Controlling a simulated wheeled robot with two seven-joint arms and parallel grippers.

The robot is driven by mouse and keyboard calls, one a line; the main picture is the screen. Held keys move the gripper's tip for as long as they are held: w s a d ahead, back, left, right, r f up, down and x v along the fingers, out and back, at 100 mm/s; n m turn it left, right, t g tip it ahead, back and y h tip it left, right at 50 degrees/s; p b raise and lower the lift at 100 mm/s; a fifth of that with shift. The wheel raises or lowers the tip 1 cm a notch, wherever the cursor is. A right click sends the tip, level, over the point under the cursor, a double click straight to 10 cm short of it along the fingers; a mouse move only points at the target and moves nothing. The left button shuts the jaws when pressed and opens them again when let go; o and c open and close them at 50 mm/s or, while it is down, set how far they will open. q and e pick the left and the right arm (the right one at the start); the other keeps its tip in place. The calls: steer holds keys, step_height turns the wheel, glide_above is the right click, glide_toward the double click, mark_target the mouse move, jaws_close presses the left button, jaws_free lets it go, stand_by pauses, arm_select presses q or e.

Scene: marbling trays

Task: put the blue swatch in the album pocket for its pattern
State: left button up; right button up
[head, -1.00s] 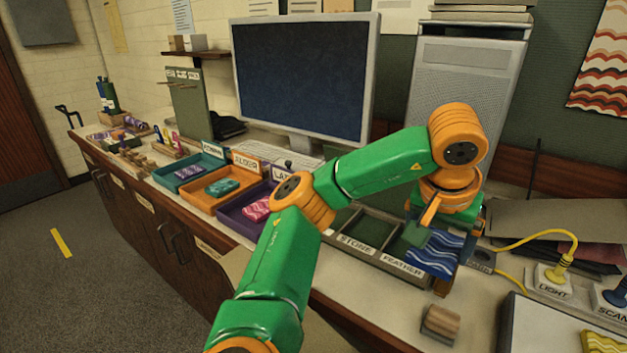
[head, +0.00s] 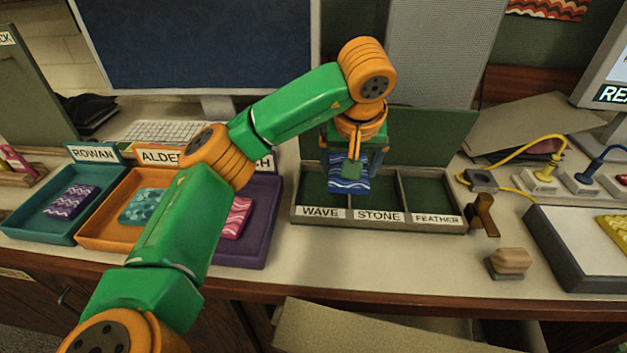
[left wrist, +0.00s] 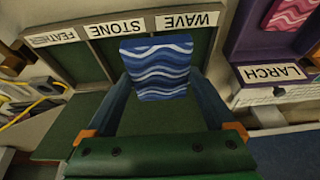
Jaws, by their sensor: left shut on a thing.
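The blue swatch (head: 346,187) has white wavy lines. My left gripper (head: 352,168) is shut on it and holds it over the album, around the divider between the WAVE and STONE pockets. In the left wrist view the swatch (left wrist: 158,70) is between the fingers (left wrist: 162,95), close to the WAVE and STONE labels. The album has three green pockets: WAVE (head: 313,185) on the left, STONE (head: 382,190) in the middle, partly hidden by the swatch and gripper, and FEATHER (head: 428,190) on the right. I cannot tell how high the swatch is. My right gripper is not in view.
Teal (head: 38,228), orange (head: 100,240) and purple (head: 262,225) trays with patterned swatches stand left of the album. A brown latch-like piece (head: 482,213) and a wooden block (head: 508,261) are to its right. A monitor (head: 200,50) stands behind. The counter front is clear.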

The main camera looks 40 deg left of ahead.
mark_target(338, 161)
arm_select(q)
steer(key=a, duration=0.1)
steer(key=w+a+f+p, duration=0.1)
steer(key=a, duration=0.1)
steer(key=shift+w+f, duration=0.15)
steer(key=a+f, duration=0.1)
steer(key=f, duration=0.1)
steer(key=w+a+f, duration=0.1)
steer(key=a+f, duration=0.2)
steer(key=f, duration=0.1)
steer(key=shift+w+a, duration=0.35)
step_height(338, 161, down, 3)
steer(key=shift+r+p, duration=0.1)
steer(key=shift+p, duration=0.45)
steer(key=shift+f, duration=0.2)
steer(key=shift+f, duration=0.1)
steer(key=o, duration=1.1)
steer(key=shift+c, duration=0.2)
